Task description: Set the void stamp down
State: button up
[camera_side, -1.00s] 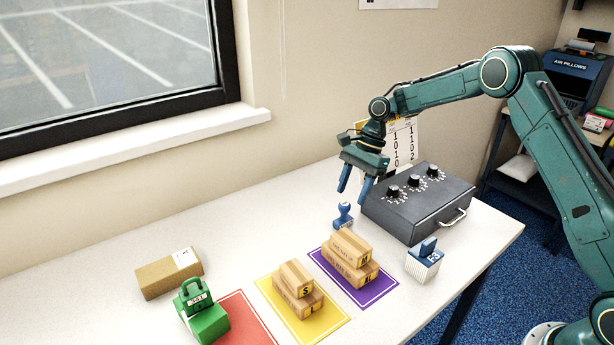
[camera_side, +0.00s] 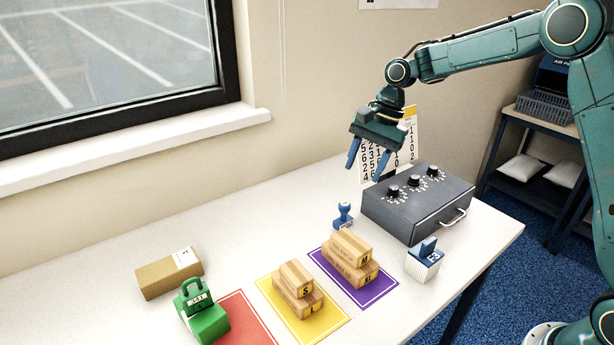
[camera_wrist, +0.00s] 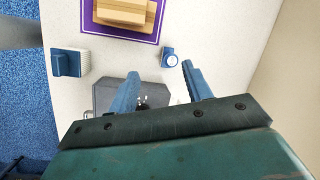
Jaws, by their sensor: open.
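A small blue stamp (camera_side: 343,215) with a knob handle stands upright on the white table, left of the grey control box; no lettering on it is readable. It also shows in the wrist view (camera_wrist: 169,58), beyond my fingertips. My gripper (camera_side: 366,172) is open and empty, up in the air above the stamp and a little to its right in the side view. Its two blue fingers (camera_wrist: 160,72) are spread apart in the wrist view, and nothing is between them. The stamp is apart from the fingers.
A grey control box (camera_side: 416,207) with black knobs stands right of the stamp. A white ribbed block with a blue top (camera_side: 424,262) is in front of it. Cartons stand on purple (camera_side: 389,289) and yellow (camera_side: 336,322) mats. A green scale-like device (camera_side: 204,316) is at front left.

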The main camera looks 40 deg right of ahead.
jog(key=s+a+r+n+t+h, duration=0.15)
jog(key=s+r+n, duration=0.25)
jog(key=s+r, duration=0.4)
jog(key=s+d+r+n+t+h, duration=0.1)
jog(key=s+n, duration=0.8)
jog(key=s, duration=1.5)
jog(key=shift+d+r+t+h, duration=0.15)
jog(key=shift+r+t+h, duration=0.35)
jog(key=shift+t, duration=0.65)
